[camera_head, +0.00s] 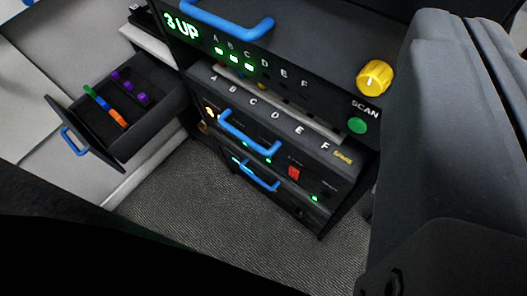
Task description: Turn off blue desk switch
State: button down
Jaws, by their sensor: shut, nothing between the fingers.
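I cannot make out a blue desk switch in this view. The blue parts that show are handles: a large one (229,22) on the top unit, one (248,134) on the middle drawer front, one (254,175) below it, and one (72,141) on the open drawer at left. A large dark grey part at the right edge and a black shape at lower left look like my own body. They hide what lies behind them. My gripper's fingertips do not show.
The top unit has a lit "3 UP" display (182,27), a yellow knob (374,78) and a green SCAN button (357,125). A red switch (294,173) sits on the lower front. The open drawer (157,128) juts out, holding coloured pieces. Grey floor (185,205) is clear below.

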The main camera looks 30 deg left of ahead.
jog(key=w+a+f+n+g+h+p, duration=0.15)
jog(key=w+a+f+n, duration=0.3)
jog(key=f, duration=0.45)
jog(key=w+a+f+n+g+h+p, duration=0.1)
jog(key=w+a+f+n+g+p, duration=0.15)
jog(key=w+f+n, duration=0.5)
jog(key=w+a+f+n+g+h+p, duration=0.15)
jog(key=w+a+f, duration=0.25)
jog(key=f, duration=0.6)
jog(key=s+a+f+n+p, duration=0.1)
jog(key=a+f+n, duration=0.3)
jog(key=f+n, duration=0.2)
jog(key=s+a+f+n+p, duration=0.2)
jog(key=a+f+n, duration=0.2)
jog(key=f, duration=0.7)
jog(key=s+a+f+n+p, duration=0.2)
jog(key=a+f+n, duration=0.2)
jog(key=f+n, duration=0.4)
jog(key=shift+a+f+n, duration=0.35)
jog(key=shift+a+f, duration=0.05)
jog(key=shift+f, duration=0.15)
